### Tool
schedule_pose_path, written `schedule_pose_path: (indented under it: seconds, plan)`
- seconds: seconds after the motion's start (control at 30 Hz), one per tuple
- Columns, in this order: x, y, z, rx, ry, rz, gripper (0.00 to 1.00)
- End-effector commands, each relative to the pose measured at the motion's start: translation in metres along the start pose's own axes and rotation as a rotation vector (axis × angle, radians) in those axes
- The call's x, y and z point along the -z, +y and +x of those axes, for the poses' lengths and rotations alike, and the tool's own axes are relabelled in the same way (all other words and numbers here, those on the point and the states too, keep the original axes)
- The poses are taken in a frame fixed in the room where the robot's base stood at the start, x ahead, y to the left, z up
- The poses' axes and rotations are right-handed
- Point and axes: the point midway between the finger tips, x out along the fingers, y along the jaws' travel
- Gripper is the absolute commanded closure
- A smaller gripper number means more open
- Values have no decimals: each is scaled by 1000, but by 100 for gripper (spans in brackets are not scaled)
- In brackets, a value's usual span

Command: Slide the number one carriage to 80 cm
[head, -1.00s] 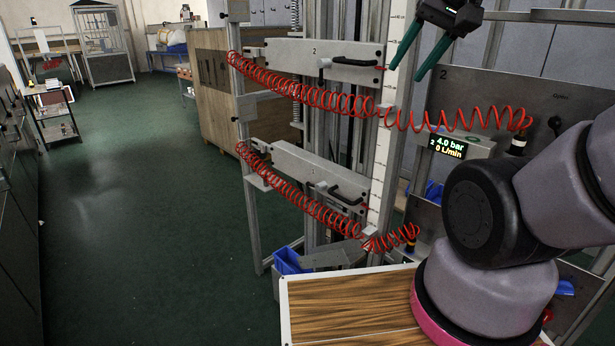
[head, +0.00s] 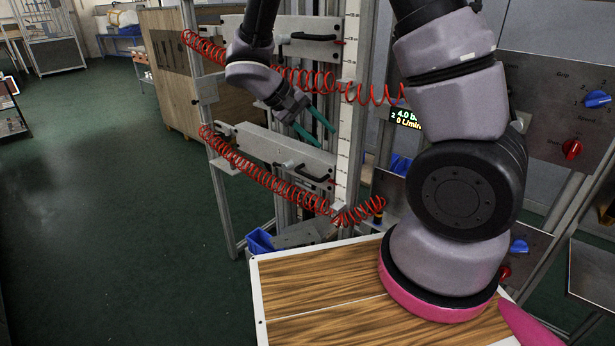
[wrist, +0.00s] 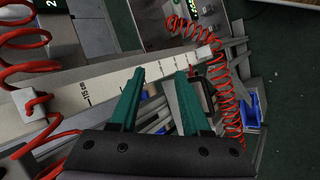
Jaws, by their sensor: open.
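The upper carriage, a grey plate (head: 325,50) with a black handle, is partly behind my arm in the head view. The lower carriage (head: 262,143) is a similar plate with its own black handle (head: 312,175); its number is not legible. A white vertical scale (head: 346,120) stands at their right ends, with a red pointer at each carriage. My gripper (head: 325,138) is open and empty, its green fingers in front of the rails between the carriages, above the lower handle. In the wrist view, the fingers (wrist: 161,73) point toward the scale (wrist: 95,85) and lower handle (wrist: 197,92).
Red coiled hoses (head: 270,180) hang across both carriages, close to my gripper. A pressure display (head: 407,118) and a panel with knobs (head: 560,110) are to the right. A wooden board (head: 320,280) is in front. The green floor at left is free.

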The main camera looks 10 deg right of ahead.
Motion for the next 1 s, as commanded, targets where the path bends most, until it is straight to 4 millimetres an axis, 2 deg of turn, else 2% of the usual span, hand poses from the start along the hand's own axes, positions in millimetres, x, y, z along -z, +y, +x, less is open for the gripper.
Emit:
schedule_pose_path:
  seconds: [0.03, 0.3, 0.4, 0.53, 0.63, 0.73, 0.87, 1.0]
  plan:
    - [5, -18, 7, -71, 26, -40, 53]
    - [31, -104, 34, -395, 258, -184, 53]
    - [36, -133, 43, -483, 359, -228, 53]
    - [39, -162, 51, -553, 461, -269, 53]
    - [41, -174, 54, -579, 507, -285, 53]
    - [42, -177, 56, -589, 525, -291, 53]
    - [50, -170, 66, -590, 523, -289, 53]
    - [63, -158, 85, -590, 521, -289, 53]
